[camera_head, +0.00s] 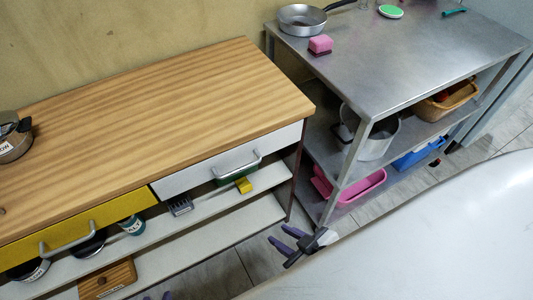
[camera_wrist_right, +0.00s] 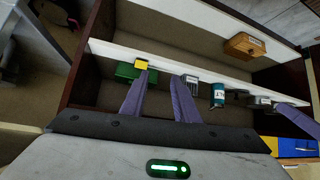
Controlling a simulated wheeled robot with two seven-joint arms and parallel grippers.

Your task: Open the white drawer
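The white drawer (camera_head: 205,174) sits under the right part of the wooden countertop in the head view. Its front looks flush with the cabinet, so it appears shut. Its grey bar handle (camera_head: 240,167) is on the front. My right gripper (camera_head: 277,238) is to the right of and below the drawer, apart from the handle, with its purple fingers spread and empty. In the right wrist view its two fingers (camera_wrist_right: 160,85) are also apart, with nothing between them. Two purple tips of my left gripper (camera_head: 158,296) show at the bottom edge, apart; the rest is cut off.
A yellow drawer (camera_head: 75,235) is left of the white one. Open shelves (camera_head: 225,225) below hold a yellow block (camera_head: 244,185), a can (camera_head: 132,226) and a wooden box (camera_head: 107,279). A metal table (camera_head: 400,60) stands to the right. Floor shows between them.

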